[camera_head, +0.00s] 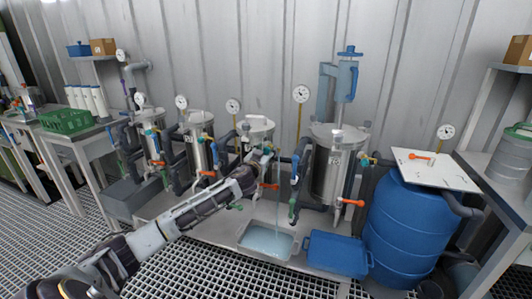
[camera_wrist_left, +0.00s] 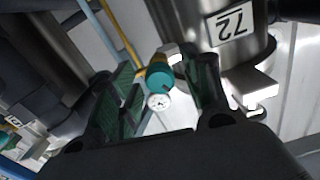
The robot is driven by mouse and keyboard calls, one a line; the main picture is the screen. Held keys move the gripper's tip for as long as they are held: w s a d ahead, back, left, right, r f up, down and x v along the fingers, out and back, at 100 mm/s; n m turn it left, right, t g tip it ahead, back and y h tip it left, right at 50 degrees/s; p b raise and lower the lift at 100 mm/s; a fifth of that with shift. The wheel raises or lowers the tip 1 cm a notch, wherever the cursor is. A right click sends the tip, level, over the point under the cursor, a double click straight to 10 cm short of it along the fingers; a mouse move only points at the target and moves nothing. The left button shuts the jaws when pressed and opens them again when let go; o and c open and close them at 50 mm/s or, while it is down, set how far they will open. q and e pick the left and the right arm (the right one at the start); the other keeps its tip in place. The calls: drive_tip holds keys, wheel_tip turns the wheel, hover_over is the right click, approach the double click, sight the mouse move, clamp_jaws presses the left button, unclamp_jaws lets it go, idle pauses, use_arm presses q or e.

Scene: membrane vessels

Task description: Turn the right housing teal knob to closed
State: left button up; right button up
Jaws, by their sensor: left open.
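The larger steel vessel (camera_head: 330,178) stands to the right. My right gripper is not in view.
Orange handles (camera_head: 354,203) stick out low in front of the vessels. A grey tray of liquid (camera_head: 250,250), a blue tray (camera_head: 338,268) and a blue barrel (camera_head: 405,232) stand at front right. Pipes and gauges (camera_head: 301,94) crowd the vessels. The grated floor in front is clear.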

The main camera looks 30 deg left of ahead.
use_arm(q)
drive_tip(key=shift+w, duration=0.15)
drive_tip(key=c, duration=1)
drive_tip(key=shift+c, duration=0.2)
